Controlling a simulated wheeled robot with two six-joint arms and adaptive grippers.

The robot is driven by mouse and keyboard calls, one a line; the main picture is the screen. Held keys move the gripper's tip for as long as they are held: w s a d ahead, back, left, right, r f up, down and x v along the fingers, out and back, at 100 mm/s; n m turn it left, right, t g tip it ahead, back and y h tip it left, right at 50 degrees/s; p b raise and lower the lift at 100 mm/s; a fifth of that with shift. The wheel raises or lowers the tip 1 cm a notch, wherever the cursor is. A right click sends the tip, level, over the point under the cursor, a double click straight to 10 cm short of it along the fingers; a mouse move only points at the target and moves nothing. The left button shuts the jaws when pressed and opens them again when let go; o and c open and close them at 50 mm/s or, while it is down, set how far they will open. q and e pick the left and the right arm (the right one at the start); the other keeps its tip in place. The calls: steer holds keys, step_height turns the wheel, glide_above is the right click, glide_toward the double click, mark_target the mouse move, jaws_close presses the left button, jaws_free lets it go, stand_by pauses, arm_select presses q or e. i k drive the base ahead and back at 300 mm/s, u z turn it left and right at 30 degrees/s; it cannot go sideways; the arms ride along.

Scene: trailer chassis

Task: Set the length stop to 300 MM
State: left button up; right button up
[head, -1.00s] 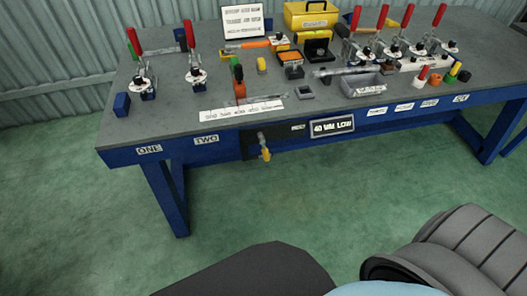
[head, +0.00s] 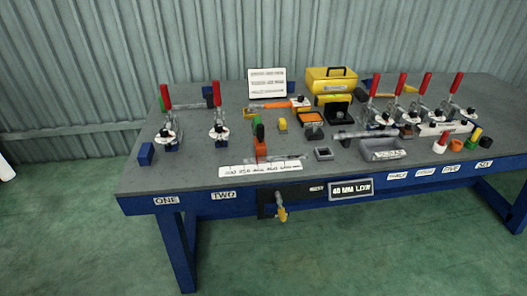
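A white printed scale strip (head: 260,168) lies along the front edge of the blue-and-grey workbench. The strip's markings are too small to read, so I cannot tell the stop's setting. Neither of my grippers is in view.
Red-handled toggle clamps stand at the left (head: 168,125) and right (head: 450,105) of the workbench (head: 205,150). A yellow toolbox (head: 331,82) and white sign (head: 267,83) are at the back. A yellow-handled valve (head: 281,212) hangs at the front. Green floor in front is clear.

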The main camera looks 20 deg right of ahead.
mark_target(259, 145)
steer(key=u, duration=2.15)
steer(key=k, duration=0.95)
steer(key=z, duration=1.4)
steer(key=i, duration=0.5)
